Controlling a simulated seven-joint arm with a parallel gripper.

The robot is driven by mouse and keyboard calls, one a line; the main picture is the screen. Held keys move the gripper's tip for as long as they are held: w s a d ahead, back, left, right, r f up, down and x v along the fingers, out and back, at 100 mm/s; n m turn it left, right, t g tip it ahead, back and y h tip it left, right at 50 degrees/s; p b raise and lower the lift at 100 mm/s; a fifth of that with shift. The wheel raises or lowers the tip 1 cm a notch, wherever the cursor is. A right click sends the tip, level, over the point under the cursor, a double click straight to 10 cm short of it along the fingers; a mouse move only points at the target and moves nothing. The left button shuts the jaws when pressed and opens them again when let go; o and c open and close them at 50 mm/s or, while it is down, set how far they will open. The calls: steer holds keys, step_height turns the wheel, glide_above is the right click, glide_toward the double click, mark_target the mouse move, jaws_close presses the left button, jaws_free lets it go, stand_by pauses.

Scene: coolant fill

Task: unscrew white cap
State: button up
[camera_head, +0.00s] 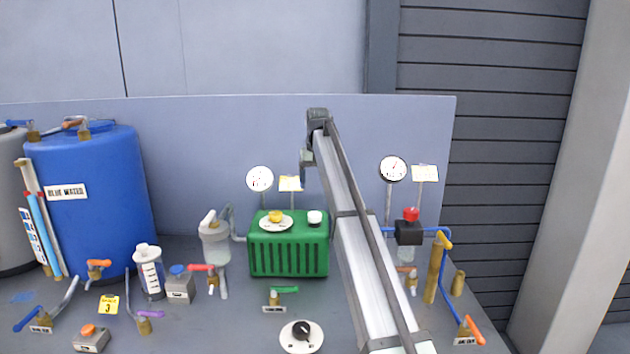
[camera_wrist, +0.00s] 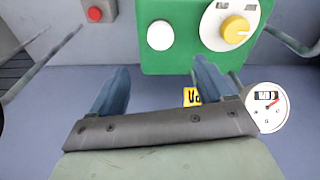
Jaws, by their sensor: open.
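The white cap (camera_head: 315,217) sits on the top of the green box (camera_head: 290,256), at its right side. In the wrist view the white cap (camera_wrist: 160,35) shows as a round disc on the green top, ahead of the fingertips. My gripper (camera_head: 307,165) hangs above and behind the box in the head view. In the wrist view my gripper (camera_wrist: 158,75) has its two fingers wide apart with nothing between them. The cap is apart from both fingers.
A yellow knob (camera_head: 275,216) on a white dial sits beside the cap. Gauges (camera_head: 260,179) (camera_head: 393,168) stand on posts behind. A black block with a red knob (camera_head: 410,214) is to the right. Several valves stand on the bench in front.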

mark_target(315, 214)
steer(key=f, duration=0.4)
steer(key=w+f, duration=0.1)
steer(key=f, duration=0.8)
steer(key=shift+w+a+f, duration=0.15)
steer(key=shift+w+a, duration=0.05)
steer(key=shift+w, duration=0.05)
steer(key=shift+c, duration=0.3)
steer(key=c, duration=1)
steer(key=o, duration=0.3)
steer(key=shift+c, duration=1.1)
steer(key=shift+n, duration=1.8)
steer(key=shift+n+y, duration=0.3)
